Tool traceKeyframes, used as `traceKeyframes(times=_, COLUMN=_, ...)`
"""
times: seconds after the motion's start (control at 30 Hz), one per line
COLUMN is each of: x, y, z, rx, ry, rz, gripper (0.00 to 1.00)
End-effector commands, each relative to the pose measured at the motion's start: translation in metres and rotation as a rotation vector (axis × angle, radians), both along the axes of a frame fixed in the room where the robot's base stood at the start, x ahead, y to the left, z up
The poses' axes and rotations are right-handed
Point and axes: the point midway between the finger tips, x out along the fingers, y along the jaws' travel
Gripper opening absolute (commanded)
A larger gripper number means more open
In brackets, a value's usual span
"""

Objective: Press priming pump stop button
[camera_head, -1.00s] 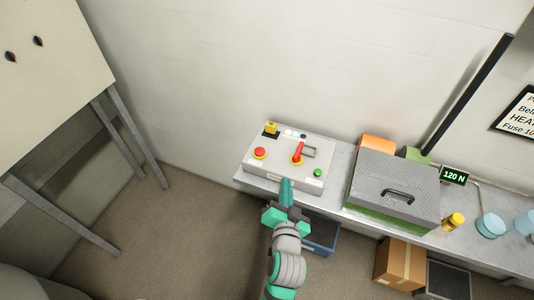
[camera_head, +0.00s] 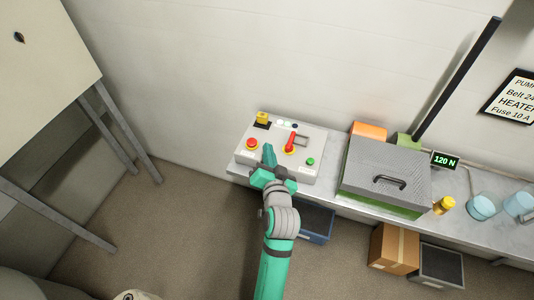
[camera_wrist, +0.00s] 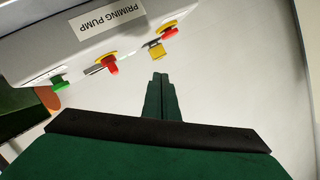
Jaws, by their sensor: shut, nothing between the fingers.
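A light grey control box (camera_head: 268,176) sits at the left end of the bench. It carries a red mushroom button on a yellow base (camera_head: 252,143) at left, a red lever on a yellow base (camera_head: 290,145) in the middle and a green button (camera_head: 310,161) at right. In the wrist view the box's PRIMING PUMP label (camera_wrist: 99,20) shows upside down, with the red button (camera_wrist: 169,31), lever (camera_wrist: 110,64) and green button (camera_wrist: 60,84). My gripper (camera_head: 268,150) is shut and empty. Its tips overlap the box between red button and lever; contact cannot be told.
A yellow-and-black switch (camera_head: 262,119) and small lamps stand at the box's back. A blue bin (camera_head: 316,223) and a cardboard box (camera_head: 393,249) are below.

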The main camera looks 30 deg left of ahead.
Motion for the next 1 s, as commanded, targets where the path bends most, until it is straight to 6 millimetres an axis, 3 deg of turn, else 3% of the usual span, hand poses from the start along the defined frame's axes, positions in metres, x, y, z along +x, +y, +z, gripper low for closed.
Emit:
traceKeyframes(times=0.37, x=0.053, y=0.046, z=-0.014, rx=-0.001, ry=-0.001, rz=0.003, gripper=0.00)
traceKeyframes(times=0.63, x=0.042, y=0.061, z=-0.041, rx=0.001, ry=0.001, rz=0.003, gripper=0.00)
traceKeyframes(times=1.0, x=0.040, y=0.064, z=-0.047, rx=0.001, ry=-0.001, rz=0.000, gripper=0.00)
